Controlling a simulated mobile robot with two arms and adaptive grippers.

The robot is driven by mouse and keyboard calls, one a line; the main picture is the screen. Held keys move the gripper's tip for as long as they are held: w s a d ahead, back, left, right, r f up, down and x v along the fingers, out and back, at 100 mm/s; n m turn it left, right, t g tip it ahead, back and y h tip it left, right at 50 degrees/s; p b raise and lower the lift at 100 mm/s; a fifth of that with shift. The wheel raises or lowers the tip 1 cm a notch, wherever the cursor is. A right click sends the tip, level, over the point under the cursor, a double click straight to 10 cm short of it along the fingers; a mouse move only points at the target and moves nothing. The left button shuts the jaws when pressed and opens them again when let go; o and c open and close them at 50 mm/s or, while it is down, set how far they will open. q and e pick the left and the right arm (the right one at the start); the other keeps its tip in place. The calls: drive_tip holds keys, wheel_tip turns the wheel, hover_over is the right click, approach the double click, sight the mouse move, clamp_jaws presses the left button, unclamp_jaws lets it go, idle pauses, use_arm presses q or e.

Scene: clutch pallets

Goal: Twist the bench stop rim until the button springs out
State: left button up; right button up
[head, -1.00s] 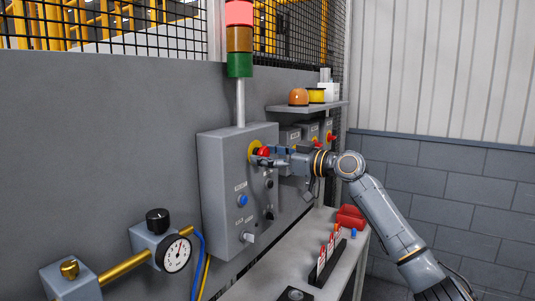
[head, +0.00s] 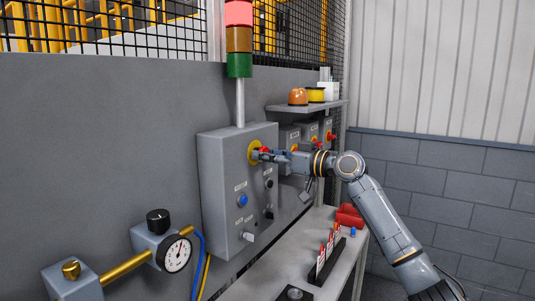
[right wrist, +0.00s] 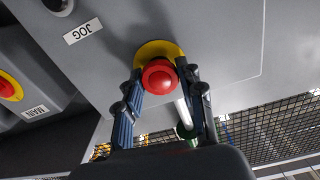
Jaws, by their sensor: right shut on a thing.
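The bench stop is a red mushroom button (right wrist: 158,78) on a yellow disc (right wrist: 157,49), on the front of the grey control box (head: 222,180). In the head view the yellow disc (head: 253,152) shows beside my fingers, and only a little red is visible. My right gripper (head: 262,155) is at the button. In the right wrist view its two fingers (right wrist: 161,77) stand on either side of the red rim, shut on it. The button is still seated between the fingertips; how far it stands out is hard to tell. My left gripper is not in view.
A blue button (head: 242,200) and a selector knob (head: 248,237) sit lower on the box. Smaller boxes with red-and-yellow stops (head: 329,136) are to the right, one labelled MAIN (right wrist: 34,111).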

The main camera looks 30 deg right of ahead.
drive_tip(key=shift+m+p, duration=0.75)
drive_tip(key=shift+m, duration=1.55)
drive_tip(key=o, duration=1.2)
drive_tip(key=shift+c, duration=0.2)
drive_tip(key=shift+o, duration=0.2)
drive_tip(key=shift+w, duration=0.1)
drive_tip(key=v, duration=1.2)
